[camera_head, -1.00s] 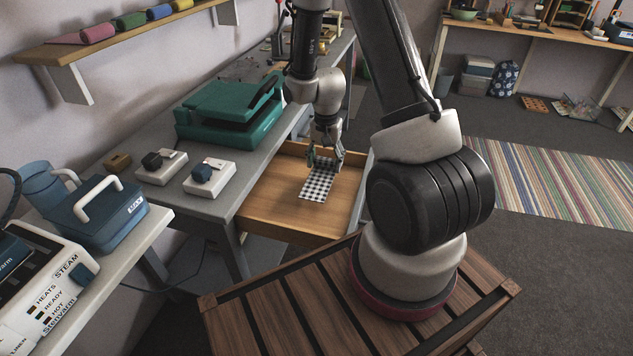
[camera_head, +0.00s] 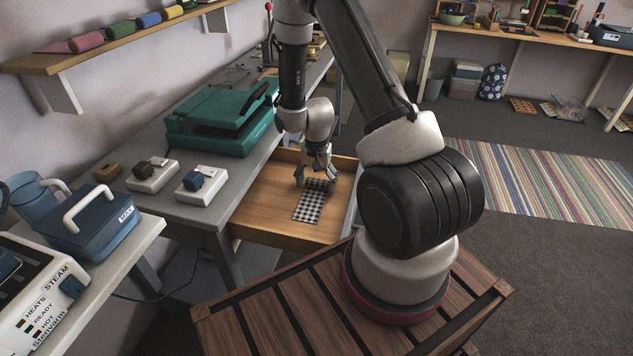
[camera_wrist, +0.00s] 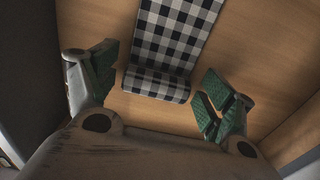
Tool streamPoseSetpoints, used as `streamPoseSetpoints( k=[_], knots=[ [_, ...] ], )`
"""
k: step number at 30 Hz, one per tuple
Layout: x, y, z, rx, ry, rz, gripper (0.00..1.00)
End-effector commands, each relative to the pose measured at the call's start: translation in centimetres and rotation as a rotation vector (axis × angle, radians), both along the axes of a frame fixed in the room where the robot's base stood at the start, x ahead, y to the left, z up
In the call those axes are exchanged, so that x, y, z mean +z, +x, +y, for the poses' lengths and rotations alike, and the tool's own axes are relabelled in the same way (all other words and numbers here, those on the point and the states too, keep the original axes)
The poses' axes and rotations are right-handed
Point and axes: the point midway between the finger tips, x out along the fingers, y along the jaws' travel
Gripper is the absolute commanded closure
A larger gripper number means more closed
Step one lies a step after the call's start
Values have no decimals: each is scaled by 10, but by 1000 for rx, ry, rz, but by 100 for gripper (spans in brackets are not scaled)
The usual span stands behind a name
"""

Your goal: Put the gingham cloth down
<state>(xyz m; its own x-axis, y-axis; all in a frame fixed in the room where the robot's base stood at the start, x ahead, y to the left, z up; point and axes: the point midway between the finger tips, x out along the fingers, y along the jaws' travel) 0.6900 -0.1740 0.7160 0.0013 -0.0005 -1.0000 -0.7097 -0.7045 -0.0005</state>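The black-and-white gingham cloth (camera_head: 309,209) lies in the open wooden drawer (camera_head: 262,212). In the wrist view the cloth (camera_wrist: 172,38) is a flat strip with its near end folded or rolled over. My gripper (camera_head: 316,182) is over the cloth's far end in the head view. In the wrist view my gripper (camera_wrist: 158,86) is open, with its green-padded fingers apart on either side of the cloth's near end. Gaps show between both fingers and the cloth, so neither grips it.
The drawer's bare floor shows around the cloth, and its walls stand close around my gripper. A grey bench above the drawer holds a green press (camera_head: 222,118) and two small white boxes with dark knobs (camera_head: 152,174). A wall shelf (camera_head: 120,42) hangs at upper left.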

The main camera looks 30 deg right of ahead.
Motion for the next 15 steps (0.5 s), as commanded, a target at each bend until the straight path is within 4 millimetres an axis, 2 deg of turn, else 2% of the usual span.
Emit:
streamPoseSetpoints(
  k=[10, 15],
  knots=[
    [2, 0, 0, 0, 0, 0, 12],
    [22, 1, 0, 0, 0, -3, 12]
  ],
)
